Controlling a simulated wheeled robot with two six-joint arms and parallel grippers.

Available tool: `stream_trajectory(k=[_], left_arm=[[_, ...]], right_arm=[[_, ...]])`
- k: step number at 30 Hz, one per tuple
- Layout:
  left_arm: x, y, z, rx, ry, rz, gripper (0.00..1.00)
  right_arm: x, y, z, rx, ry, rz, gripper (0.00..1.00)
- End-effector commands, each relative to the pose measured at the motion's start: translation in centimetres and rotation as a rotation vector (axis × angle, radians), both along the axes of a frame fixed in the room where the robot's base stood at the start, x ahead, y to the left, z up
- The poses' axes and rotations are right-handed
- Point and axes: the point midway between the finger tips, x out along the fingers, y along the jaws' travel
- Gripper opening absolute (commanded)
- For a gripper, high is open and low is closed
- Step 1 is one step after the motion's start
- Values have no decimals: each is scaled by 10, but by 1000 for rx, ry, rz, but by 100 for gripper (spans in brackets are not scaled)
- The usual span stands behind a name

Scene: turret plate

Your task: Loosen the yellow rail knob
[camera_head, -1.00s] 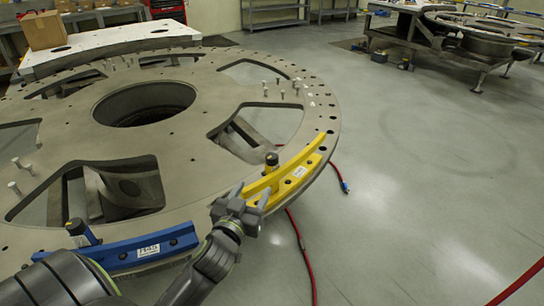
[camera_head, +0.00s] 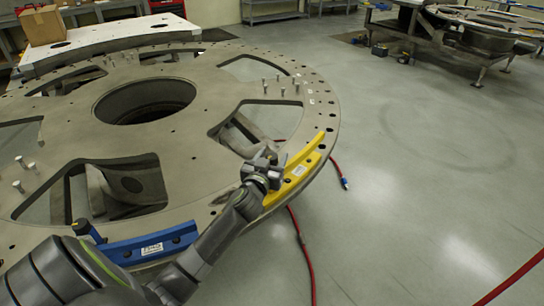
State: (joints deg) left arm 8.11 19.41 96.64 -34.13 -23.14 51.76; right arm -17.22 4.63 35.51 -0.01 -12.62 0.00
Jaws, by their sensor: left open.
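The yellow rail (camera_head: 298,176) sits on the near right rim of the round grey turret plate (camera_head: 200,135). Its dark knob stood up near the rail's middle and is now hidden behind my left gripper (camera_head: 267,163). That gripper is open, over the left part of the yellow rail, where the knob is. I cannot tell whether its fingers touch the knob. My right gripper is not in view.
A blue rail (camera_head: 150,247) with its own dark knob (camera_head: 82,227) lies on the plate's near rim, beside my left arm. Several bolts (camera_head: 277,82) stand on the plate. Red hoses (camera_head: 303,255) lie on the floor.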

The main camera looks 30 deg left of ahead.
Motion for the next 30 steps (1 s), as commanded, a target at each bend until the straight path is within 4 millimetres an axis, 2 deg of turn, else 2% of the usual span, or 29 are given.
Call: stream_trajectory(k=[9, 19, 25, 30], left_arm=[[1, 1, 0, 0, 1, 0, 53], [1, 0, 0, 0, 1, 0, 11], [1, 0, -2, -2, -1, 13, 11], [2, -1, -4, -3, -3, 67, 11]], right_arm=[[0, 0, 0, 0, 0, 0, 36], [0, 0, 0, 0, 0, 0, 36], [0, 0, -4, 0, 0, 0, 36], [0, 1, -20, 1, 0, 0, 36]])
